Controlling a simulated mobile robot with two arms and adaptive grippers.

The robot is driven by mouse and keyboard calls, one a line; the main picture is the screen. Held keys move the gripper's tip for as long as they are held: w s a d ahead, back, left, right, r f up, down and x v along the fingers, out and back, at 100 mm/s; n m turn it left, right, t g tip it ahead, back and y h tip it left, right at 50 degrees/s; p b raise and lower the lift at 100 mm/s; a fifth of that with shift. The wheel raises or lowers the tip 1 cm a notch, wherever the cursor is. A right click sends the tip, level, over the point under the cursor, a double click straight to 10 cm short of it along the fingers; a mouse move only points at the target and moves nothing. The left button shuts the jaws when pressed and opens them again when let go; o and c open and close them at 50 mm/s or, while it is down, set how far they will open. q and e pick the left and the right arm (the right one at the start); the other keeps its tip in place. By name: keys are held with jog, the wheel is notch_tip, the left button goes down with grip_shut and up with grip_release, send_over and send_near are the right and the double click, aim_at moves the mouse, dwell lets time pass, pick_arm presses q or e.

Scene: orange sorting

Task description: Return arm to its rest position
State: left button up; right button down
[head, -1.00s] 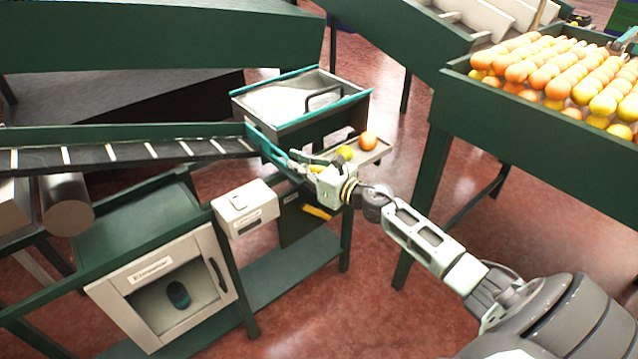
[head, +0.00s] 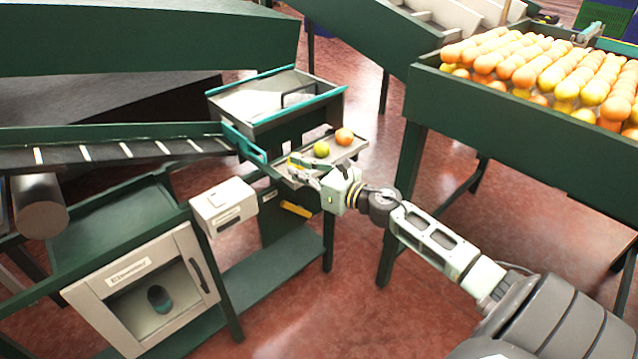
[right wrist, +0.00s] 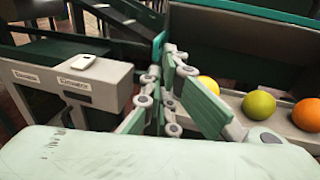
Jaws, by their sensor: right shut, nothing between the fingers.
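My right gripper (head: 303,170) is shut and empty, in front of a small grey tray at the end of the conveyor. In the right wrist view its green finger pads (right wrist: 165,100) show close up. A yellow-green fruit (head: 321,149) and an orange (head: 344,136) lie on the small tray (head: 352,150), just beyond the gripper. The right wrist view shows a yellow fruit (right wrist: 209,86), a yellow-green fruit (right wrist: 258,105) and an orange (right wrist: 306,114) in a row, right of the fingers and apart from them. My left gripper is not in view.
A green table (head: 425,110) full of oranges stands at right. Red floor (head: 290,310) is free in front.

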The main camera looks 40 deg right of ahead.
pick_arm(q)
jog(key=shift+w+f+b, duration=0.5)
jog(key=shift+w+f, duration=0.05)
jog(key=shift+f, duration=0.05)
pick_arm(e)
jog(key=v, duration=0.6)
jog(key=shift+s+r, duration=0.15)
jog(key=shift+s, duration=0.05)
